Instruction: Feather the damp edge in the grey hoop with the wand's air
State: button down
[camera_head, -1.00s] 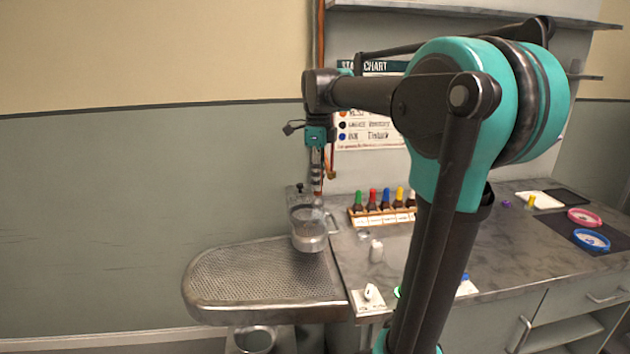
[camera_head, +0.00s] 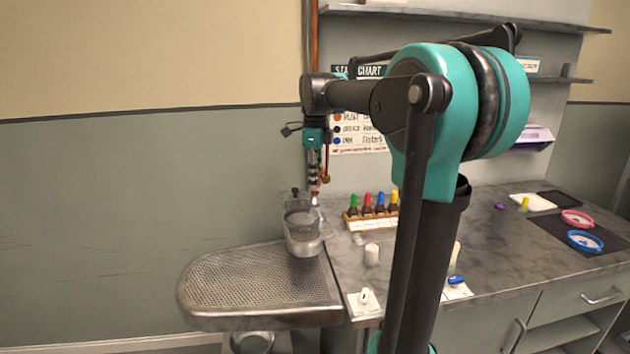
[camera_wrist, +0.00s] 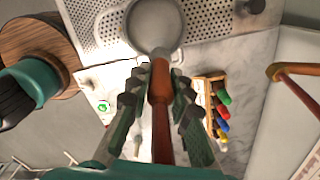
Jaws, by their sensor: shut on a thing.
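My gripper (camera_head: 314,172) hangs pointing down near the wall, just above and slightly right of a clear jug (camera_head: 302,232). In the wrist view its fingers (camera_wrist: 158,100) are closed around an orange-brown handle (camera_wrist: 162,85), which I take to be the wand. Pink (camera_head: 577,218) and blue (camera_head: 585,241) hoops lie at the far right of the counter. I cannot make out the grey hoop or a damp edge.
A perforated metal board (camera_head: 255,282) juts out left of the counter (camera_head: 490,240). A rack of coloured bottles (camera_head: 370,222) stands right of the jug. A white pot (camera_head: 371,254) and a small white block (camera_head: 363,301) are nearer. My arm hides the counter's middle.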

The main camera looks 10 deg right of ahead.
jog(key=shift+r, duration=3.5)
